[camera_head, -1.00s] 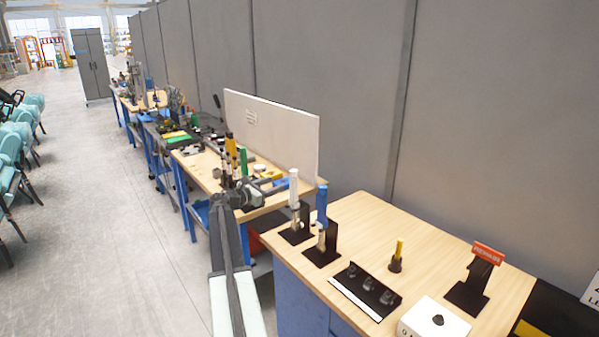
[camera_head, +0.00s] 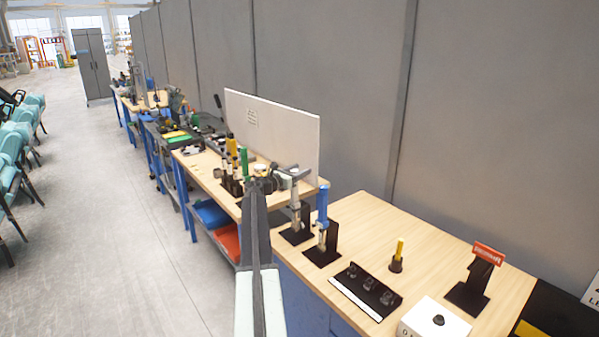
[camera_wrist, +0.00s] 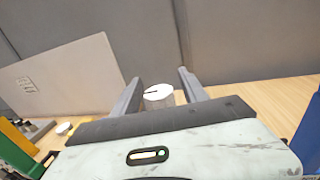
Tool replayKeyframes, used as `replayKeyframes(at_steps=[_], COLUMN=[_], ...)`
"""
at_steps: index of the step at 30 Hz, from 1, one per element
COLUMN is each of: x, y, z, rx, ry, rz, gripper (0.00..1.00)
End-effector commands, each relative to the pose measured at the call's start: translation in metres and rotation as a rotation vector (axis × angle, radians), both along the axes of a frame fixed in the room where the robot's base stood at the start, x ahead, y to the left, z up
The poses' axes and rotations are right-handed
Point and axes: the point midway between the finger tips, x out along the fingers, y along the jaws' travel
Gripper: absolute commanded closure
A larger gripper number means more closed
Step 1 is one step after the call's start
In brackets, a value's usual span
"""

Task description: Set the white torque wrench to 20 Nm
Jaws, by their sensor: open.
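The white torque wrench (camera_head: 296,216) stands upright in a black stand at the near table's left back corner. The wrench's scale cannot be read.
A blue-handled wrench (camera_head: 322,206) stands close to the right in its own stand. A black plate with several knobs (camera_head: 368,290), a yellow-handled tool (camera_head: 399,250) and a red-topped stand (camera_head: 488,254) share the table. A white panel (camera_head: 285,135) stands behind on the farther bench.

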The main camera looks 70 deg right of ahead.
Motion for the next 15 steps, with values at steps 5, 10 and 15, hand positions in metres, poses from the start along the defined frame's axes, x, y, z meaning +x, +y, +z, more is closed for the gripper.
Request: replayKeyframes(at_steps=[5, 10, 15], x=[-0.0003, -0.0010, -0.0012], y=[0.0005, 0.0004, 0.0008], z=[0.0000, -0.0001, -0.0001], rx=[0.000, 0.000, 0.000], ry=[0.000, 0.000, -0.001], rz=[0.000, -0.001, 0.007], gripper=[0.68, 1.00, 1.00])
